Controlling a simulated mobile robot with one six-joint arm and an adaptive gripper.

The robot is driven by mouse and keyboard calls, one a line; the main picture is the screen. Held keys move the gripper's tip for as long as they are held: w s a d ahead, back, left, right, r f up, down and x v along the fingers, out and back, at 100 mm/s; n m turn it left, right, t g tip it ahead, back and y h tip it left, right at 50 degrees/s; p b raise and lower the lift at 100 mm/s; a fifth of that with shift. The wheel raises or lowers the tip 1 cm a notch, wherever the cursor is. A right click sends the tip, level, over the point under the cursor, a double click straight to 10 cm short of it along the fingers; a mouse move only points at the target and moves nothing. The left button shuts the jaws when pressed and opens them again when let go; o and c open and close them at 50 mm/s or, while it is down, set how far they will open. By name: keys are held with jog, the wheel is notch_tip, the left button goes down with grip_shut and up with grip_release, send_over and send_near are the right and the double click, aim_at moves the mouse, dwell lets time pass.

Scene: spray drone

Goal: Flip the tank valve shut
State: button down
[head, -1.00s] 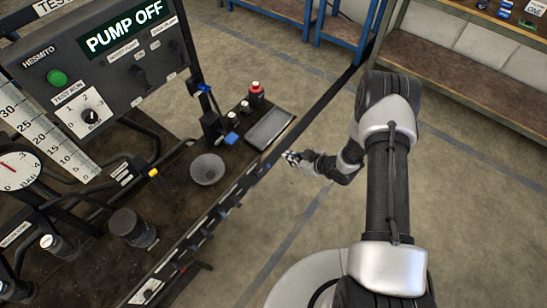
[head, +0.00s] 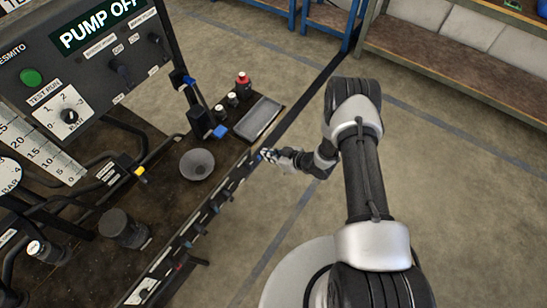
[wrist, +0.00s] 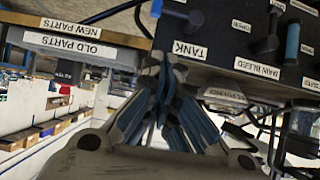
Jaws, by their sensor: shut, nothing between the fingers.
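In the wrist view, the tank valve (wrist: 178,18) is a dark knob with a blue-tipped lever at the top edge, on a dark panel. Its lever points left and is partly cut off by the frame. The TANK label (wrist: 190,50) is just below it. My gripper (wrist: 158,65) is shut and empty, with its fingertips beside the label, below the valve and seemingly apart from it. In the head view, my gripper (head: 268,155) is at the bench's front edge, near its right end. Which valve there is the tank valve is unclear.
In the head view, the bench (head: 165,210) holds a grey bowl (head: 197,165), a tray (head: 259,118) and a red-capped bottle (head: 243,83). Open floor lies to the right.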

aim_at(259, 157)
jog(key=w+a+f+b, duration=0.1)
jog(key=f, duration=0.1)
jog(key=w+a+f+b, duration=0.1)
jog(key=f, duration=0.1)
jog(key=w+a+f+b, duration=0.1)
jog(key=a+f, duration=0.1)
jog(key=f, duration=0.1)
jog(key=shift+w, duration=0.1)
jog(key=shift+r, duration=0.1)
